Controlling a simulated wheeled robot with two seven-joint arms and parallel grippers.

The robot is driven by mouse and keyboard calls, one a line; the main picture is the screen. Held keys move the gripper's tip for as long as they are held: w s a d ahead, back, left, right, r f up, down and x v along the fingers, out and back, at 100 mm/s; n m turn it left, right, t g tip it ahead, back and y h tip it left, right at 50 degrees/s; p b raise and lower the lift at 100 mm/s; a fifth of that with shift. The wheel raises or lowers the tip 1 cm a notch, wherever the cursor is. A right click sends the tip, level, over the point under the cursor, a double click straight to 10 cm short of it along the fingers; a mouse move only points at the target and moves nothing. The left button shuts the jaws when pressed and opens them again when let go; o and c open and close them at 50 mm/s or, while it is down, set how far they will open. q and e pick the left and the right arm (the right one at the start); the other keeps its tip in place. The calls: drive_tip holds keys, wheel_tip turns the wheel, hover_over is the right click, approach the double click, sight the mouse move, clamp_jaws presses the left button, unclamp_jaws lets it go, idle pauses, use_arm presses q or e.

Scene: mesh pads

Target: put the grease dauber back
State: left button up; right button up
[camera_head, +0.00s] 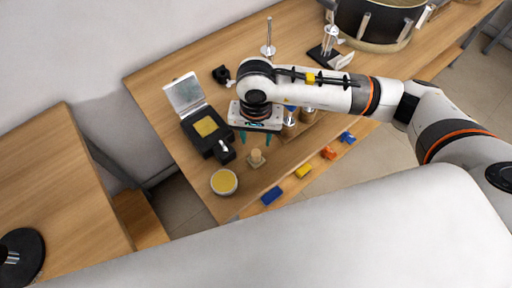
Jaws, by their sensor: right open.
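My right gripper (255,139) reaches over the table from the right, pointing down. Its two teal fingertips are apart, with nothing visible between them. Just below them in the picture, a small light wooden peg (256,156) stands on a square base; I cannot tell if it is the grease dauber. Short wooden cylinders with metallic tops (289,122) stand right of the gripper, partly hidden by the arm. My left gripper is not in view.
A metal rod stand (268,49) and a large pot (377,20) are behind.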

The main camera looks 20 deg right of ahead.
drive_tip(key=shift+r, duration=1.45)
